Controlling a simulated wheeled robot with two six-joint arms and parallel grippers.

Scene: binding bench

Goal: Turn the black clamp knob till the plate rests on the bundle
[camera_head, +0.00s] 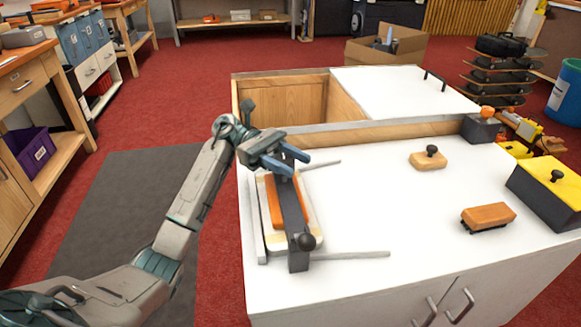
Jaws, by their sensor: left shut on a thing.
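The clamp has a dark bar (291,212) running front to back over an orange piece (274,204) on a pale, rounded board (315,222). A black round knob (306,241) stands at the bar's near end, clear of any gripper. My left gripper (290,161) is at the bar's far end, its blue fingers shut on a dark part there, seemingly a black clamp knob, mostly hidden by the fingers. I cannot tell which layer is plate and which is bundle, or whether they touch. My right gripper is out of view.
The white bench top (400,220) is clear right of the clamp, apart from a wooden block with a black knob (429,160), an orange-topped block (488,216) and a yellow-lidded box (548,186). Pale rails (350,255) stick out beside the clamp. An open bin (285,106) lies behind.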

